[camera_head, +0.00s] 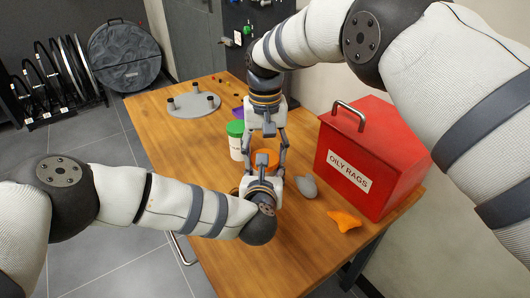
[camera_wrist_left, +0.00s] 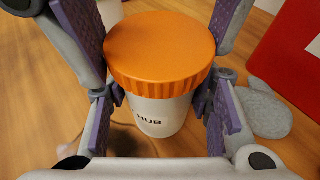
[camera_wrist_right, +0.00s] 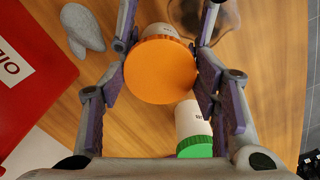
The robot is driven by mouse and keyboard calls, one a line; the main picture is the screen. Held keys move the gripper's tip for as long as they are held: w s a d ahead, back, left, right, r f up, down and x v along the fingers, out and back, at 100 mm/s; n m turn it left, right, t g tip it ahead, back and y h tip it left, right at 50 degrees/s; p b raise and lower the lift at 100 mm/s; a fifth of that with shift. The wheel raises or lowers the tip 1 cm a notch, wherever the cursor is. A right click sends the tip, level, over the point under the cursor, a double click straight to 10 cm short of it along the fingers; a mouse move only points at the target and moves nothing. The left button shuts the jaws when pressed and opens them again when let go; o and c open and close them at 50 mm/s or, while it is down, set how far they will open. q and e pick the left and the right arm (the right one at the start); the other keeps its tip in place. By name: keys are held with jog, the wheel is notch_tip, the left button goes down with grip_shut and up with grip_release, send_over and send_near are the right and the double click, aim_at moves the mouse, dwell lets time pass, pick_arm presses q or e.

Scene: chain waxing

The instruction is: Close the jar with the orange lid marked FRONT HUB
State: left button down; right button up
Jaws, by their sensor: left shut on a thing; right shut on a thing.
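The white jar (camera_wrist_left: 160,118) stands upright between my grippers, with "HUB" readable on its label. The orange lid (camera_wrist_left: 160,45) sits level over its mouth; it also shows in the head view (camera_head: 265,158) and from above in the right wrist view (camera_wrist_right: 160,70). I cannot tell whether it is screwed tight. My left gripper (camera_head: 264,174) is shut on the jar's body from the near side. My right gripper (camera_head: 265,148) comes from the far side and is shut on the orange lid. The fingers hide much of the jar in the head view.
A white jar with a green lid (camera_head: 236,128) stands just beyond, to the left. A red OILY RAGS box (camera_head: 385,150) stands at right. A grey lump (camera_head: 306,187) and an orange cloth (camera_head: 344,221) lie near it. A grey stand (camera_head: 194,105) is at the far left.

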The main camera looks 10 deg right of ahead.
dwell(0.3)
jog(key=o, duration=0.8)
jog(key=shift+o, duration=0.2)
jog(key=shift+r, duration=2.3)
jog(key=shift+c, duration=0.5)
